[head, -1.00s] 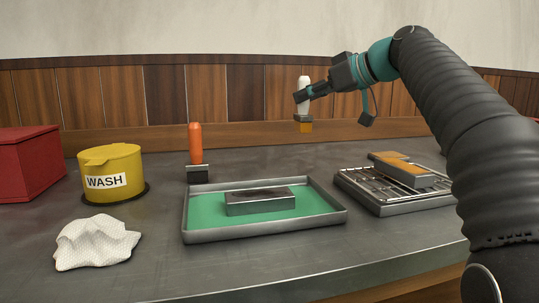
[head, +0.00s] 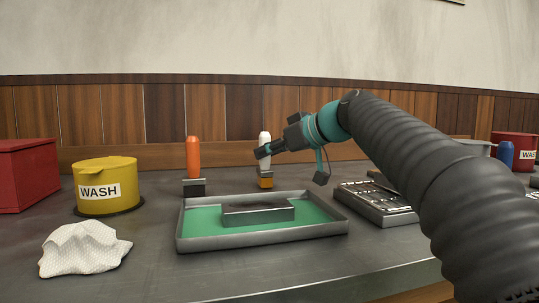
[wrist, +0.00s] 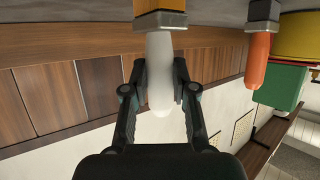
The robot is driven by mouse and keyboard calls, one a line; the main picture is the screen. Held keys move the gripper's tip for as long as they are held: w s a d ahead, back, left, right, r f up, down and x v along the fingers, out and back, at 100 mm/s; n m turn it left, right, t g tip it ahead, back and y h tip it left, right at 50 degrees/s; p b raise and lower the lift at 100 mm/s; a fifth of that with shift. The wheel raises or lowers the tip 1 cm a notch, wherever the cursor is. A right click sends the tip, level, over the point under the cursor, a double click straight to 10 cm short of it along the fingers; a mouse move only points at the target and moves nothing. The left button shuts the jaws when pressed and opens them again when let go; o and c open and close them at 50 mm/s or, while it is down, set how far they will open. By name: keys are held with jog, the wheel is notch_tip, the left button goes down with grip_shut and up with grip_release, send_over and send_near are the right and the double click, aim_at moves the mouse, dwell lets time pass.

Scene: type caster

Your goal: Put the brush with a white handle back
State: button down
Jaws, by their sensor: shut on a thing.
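The brush with a white handle (head: 265,137) is upright behind the tray, its orange band (head: 266,181) low over the table; I cannot tell whether its bottom touches. My gripper (head: 262,152) comes from the right and is shut on the white handle. In the wrist view, the white handle (wrist: 159,75) sits between the two fingers of my gripper (wrist: 160,78), with the orange band (wrist: 160,21) at the top of the picture. The brush with an orange handle (head: 193,157) stands upright to the left, and it also shows in the wrist view (wrist: 259,58).
A metal tray with a green floor (head: 190,233) holds a dark block (head: 258,214) in front. A yellow WASH pot (head: 107,186), a white cloth (head: 84,249) and a red box (head: 25,175) are left.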

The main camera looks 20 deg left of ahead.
jog(key=shift+f, duration=0.1)
jog(key=c, duration=1.4)
grip_release()
jog(key=o, duration=0.5)
jog(key=shift+c, duration=0.2)
jog(key=shift+r, duration=0.25)
jog(key=v, duration=1.2)
jog(key=shift+f, duration=0.1)
